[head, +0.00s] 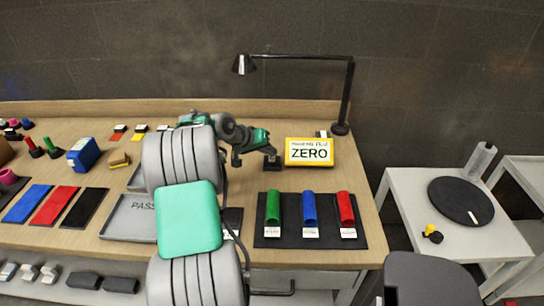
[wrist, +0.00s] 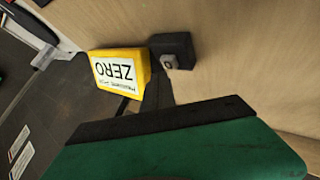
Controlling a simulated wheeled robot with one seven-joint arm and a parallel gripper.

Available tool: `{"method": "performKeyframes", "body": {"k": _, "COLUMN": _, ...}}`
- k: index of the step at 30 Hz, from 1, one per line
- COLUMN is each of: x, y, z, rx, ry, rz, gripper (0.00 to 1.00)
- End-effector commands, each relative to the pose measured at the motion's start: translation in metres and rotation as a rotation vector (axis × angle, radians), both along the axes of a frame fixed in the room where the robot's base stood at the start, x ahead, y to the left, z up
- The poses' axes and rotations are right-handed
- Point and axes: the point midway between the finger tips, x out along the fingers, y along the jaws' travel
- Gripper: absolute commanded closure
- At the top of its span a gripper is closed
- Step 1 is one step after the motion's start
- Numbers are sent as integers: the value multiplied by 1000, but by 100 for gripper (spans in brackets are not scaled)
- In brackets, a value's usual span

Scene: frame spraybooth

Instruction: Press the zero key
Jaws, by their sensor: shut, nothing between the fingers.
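A yellow box (head: 296,161) with a white label reading ZERO stands on the bench, right of my gripper; it also shows in the wrist view (wrist: 143,66). Beside it is a small dark block (wrist: 181,43) with a grey round key (wrist: 168,62) on one face. The dark block (head: 273,165) also shows in the head view, just below my fingertips. My gripper (head: 268,150) is shut and empty. In the wrist view the dark fingers (wrist: 158,88) point at the key and end close to it. I cannot tell whether they touch.
Green (head: 273,207), blue (head: 309,208) and red (head: 346,208) tubes lie on a dark mat (head: 279,241) nearer the front edge. A lamp (head: 341,129) stands behind the box at right. A grey PASS tray (head: 116,229) lies left, partly behind my arm.

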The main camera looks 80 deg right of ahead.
Motion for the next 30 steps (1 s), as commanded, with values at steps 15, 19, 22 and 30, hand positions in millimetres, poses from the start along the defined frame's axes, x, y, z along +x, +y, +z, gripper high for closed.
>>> {"method": "performKeyframes", "body": {"k": 15, "x": 0, "y": 0, "z": 18, "rx": -3, "ry": -1, "rz": 0, "gripper": 100}}
{"method": "performKeyframes", "body": {"k": 19, "x": 0, "y": 0, "z": 32, "rx": -3, "ry": -1, "rz": 0, "gripper": 100}}
{"method": "performKeyframes", "body": {"k": 22, "x": 0, "y": 0, "z": 42, "rx": -2, "ry": -1, "rz": 0, "gripper": 100}}
{"method": "performKeyframes", "body": {"k": 30, "x": 0, "y": 0, "z": 53, "rx": -1, "ry": 0, "rz": 1, "gripper": 100}}
